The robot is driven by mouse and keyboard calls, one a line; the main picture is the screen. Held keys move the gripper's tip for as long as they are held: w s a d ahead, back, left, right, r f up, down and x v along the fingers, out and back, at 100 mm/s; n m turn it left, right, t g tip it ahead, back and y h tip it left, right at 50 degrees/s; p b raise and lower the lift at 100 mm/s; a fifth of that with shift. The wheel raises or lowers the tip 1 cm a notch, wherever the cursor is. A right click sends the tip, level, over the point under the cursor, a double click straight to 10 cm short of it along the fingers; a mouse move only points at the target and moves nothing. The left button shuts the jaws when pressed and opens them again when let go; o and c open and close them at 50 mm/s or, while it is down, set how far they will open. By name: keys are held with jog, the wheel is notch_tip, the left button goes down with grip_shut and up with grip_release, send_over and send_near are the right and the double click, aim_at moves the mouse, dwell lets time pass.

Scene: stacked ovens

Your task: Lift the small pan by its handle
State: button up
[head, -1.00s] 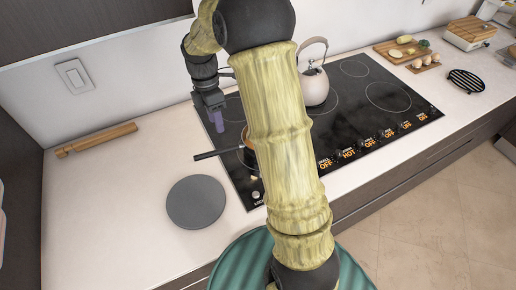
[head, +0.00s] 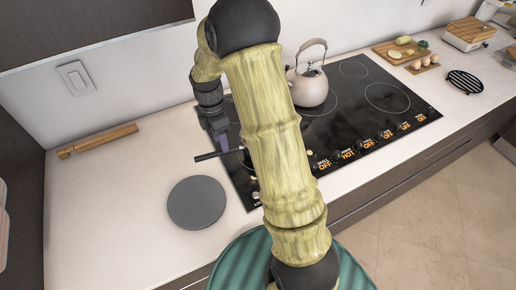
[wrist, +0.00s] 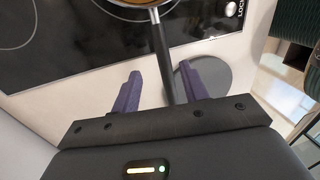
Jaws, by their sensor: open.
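The small pan sits on the left part of the black cooktop. In the head view only its dark handle (head: 207,157) shows clearly, pointing left over the counter; my arm hides the body. In the wrist view the pan body (wrist: 133,3) is cut off at the top edge, and the handle (wrist: 162,58) runs down from it. My gripper (wrist: 160,82) is open, with a purple finger on each side of the handle's line and the handle's end between them. In the head view my gripper (head: 222,143) is beside the handle. I cannot tell whether the fingers touch it.
A round grey plate (head: 197,202) lies on the counter in front of the handle. A kettle (head: 311,88) stands on the cooktop (head: 345,120). A wooden rolling pin (head: 97,141) lies at the back left. The left counter is otherwise clear.

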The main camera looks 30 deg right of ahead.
jog(key=shift+s+f+p, duration=0.25)
jog(key=shift+f, duration=0.6)
jog(key=shift+s+f+p, duration=0.25)
jog(key=shift+s+f, duration=0.05)
jog(key=shift+f, duration=0.5)
jog(key=shift+s+f+p, duration=0.25)
jog(key=shift+f, duration=0.6)
jog(key=shift+c, duration=0.2)
grip_shut()
